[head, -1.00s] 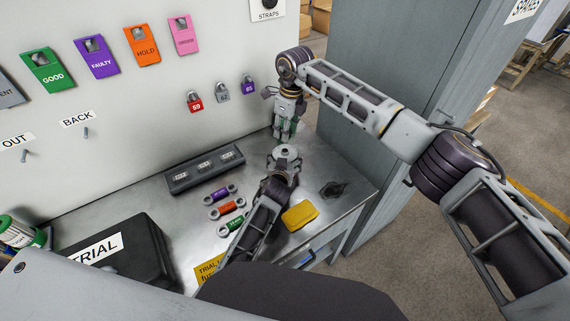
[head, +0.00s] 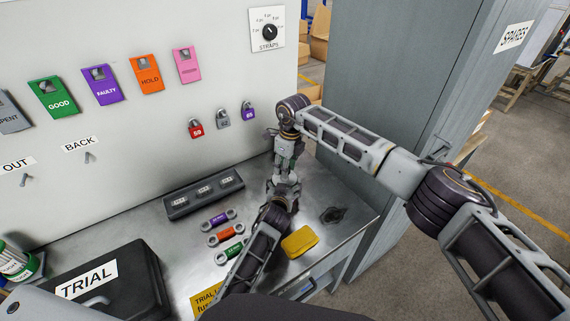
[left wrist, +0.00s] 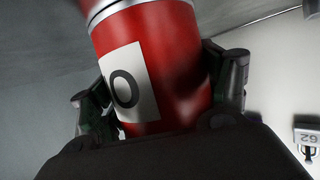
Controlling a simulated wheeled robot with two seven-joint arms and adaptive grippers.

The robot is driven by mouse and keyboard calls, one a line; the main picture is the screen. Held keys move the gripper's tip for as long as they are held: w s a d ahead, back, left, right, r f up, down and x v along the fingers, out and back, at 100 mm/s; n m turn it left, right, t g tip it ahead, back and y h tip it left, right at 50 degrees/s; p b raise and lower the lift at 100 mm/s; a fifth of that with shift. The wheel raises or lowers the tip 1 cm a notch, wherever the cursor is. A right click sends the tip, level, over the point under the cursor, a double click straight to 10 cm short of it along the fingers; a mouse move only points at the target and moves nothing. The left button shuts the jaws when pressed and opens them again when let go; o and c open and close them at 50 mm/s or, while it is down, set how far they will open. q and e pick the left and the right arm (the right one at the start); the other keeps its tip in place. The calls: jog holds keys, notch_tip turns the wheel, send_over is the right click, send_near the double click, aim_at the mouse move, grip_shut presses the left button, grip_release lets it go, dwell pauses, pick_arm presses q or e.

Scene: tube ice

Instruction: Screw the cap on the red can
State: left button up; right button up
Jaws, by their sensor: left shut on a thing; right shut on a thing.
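The red can (left wrist: 165,65), with a white label showing a black 0, fills the left wrist view between my left gripper's fingers. My left gripper (head: 281,196) is shut on it over the bench; the can is largely hidden in the head view. My right gripper (head: 285,178) points down from above, directly over the left gripper, and is shut on the cap, which its fingers hide in the head view. A blurred red piece (left wrist: 97,6) shows above the can's pale rim in the left wrist view, probably the cap. Whether it touches the can is unclear.
A yellow block (head: 300,241) and a dark flat piece (head: 333,215) lie on the metal bench (head: 345,234). Purple, orange and green tagged pieces (head: 226,234) lie left of the arms, before a dark tray (head: 203,196). A black TRIAL case (head: 140,285) stands front left.

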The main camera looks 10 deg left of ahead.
aim_at(292, 180)
jog(key=shift+f, duration=0.2)
dwell(0.4)
jog(key=shift+f, duration=0.7)
jog(key=shift+f, duration=0.55)
dwell(0.8)
